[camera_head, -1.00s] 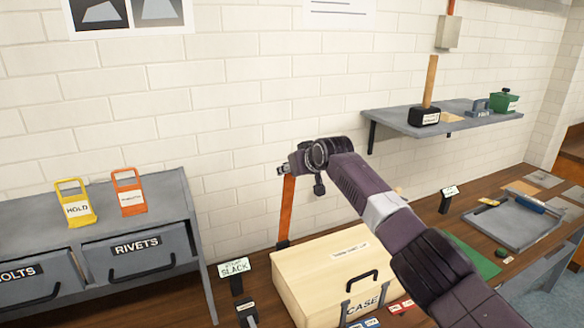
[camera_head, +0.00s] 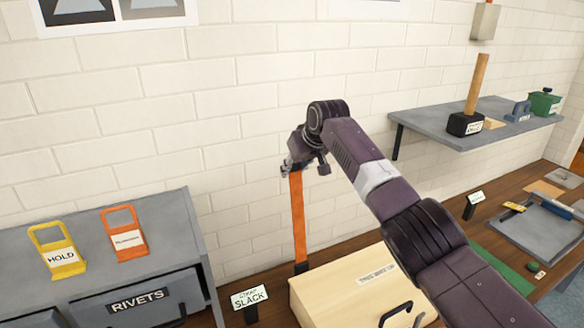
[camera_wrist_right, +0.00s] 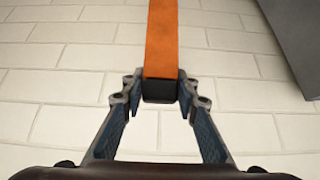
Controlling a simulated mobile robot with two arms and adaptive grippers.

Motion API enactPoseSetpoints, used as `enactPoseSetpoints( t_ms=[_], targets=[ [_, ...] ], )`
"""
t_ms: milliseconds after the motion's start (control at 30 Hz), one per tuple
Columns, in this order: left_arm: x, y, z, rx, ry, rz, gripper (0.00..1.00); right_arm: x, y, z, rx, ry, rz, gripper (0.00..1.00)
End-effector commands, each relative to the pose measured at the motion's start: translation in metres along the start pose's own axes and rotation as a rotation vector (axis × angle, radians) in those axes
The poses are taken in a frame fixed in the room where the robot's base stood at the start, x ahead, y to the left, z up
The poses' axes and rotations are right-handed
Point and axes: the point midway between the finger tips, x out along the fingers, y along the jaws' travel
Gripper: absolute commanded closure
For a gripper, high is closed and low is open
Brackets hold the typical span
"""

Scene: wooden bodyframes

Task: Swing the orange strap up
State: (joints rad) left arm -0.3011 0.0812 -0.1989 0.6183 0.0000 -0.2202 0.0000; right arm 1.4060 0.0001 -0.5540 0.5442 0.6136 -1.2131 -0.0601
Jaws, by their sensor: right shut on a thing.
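The orange strap (camera_head: 298,220) stands nearly upright against the white brick wall, rising from a dark foot at the back of the bench beside the wooden case. My right gripper (camera_head: 289,168) is at its top end, shut on it. In the right wrist view the strap (camera_wrist_right: 161,40) ends in a black tip (camera_wrist_right: 160,90), and the fingers of the right gripper (camera_wrist_right: 160,98) are on either side of that tip. A "STRAP SLACK" sign (camera_head: 249,297) stands left of the strap's foot. My left gripper is not in view.
The wooden case (camera_head: 345,287) lies under my right arm. A grey drawer cabinet (camera_head: 190,225) with yellow (camera_head: 62,257) and orange (camera_head: 127,240) tags is at left. A wall shelf (camera_head: 440,128) holding a mallet (camera_head: 468,112) is at right. The wall above the strap is clear.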

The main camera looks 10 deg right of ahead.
Motion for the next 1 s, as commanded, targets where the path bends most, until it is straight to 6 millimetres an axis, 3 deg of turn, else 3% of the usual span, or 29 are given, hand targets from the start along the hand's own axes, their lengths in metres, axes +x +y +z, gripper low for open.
enactPoseSetpoints(
  t_ms=[33, 267, 300, 433, 767, 1000],
  targets=[
    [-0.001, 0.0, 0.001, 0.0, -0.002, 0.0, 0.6, -0.006, 0.001, -0.008, -0.004, 0.017, 0.003, 1.0],
    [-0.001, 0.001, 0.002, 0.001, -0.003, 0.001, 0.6, -0.006, 0.001, -0.008, -0.004, 0.016, 0.003, 1.0],
    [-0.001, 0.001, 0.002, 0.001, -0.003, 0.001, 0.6, -0.006, 0.001, -0.008, -0.004, 0.016, 0.003, 0.69],
    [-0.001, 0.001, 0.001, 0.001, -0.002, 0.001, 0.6, -0.005, 0.001, -0.006, -0.003, 0.012, 0.002, 0.55],
    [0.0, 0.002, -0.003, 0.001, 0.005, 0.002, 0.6, -0.003, 0.0, -0.003, -0.002, 0.005, 0.001, 0.54],
    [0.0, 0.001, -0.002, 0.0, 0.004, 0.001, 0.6, -0.018, 0.0, -0.003, -0.003, 0.006, 0.0, 0.54]
  ],
)
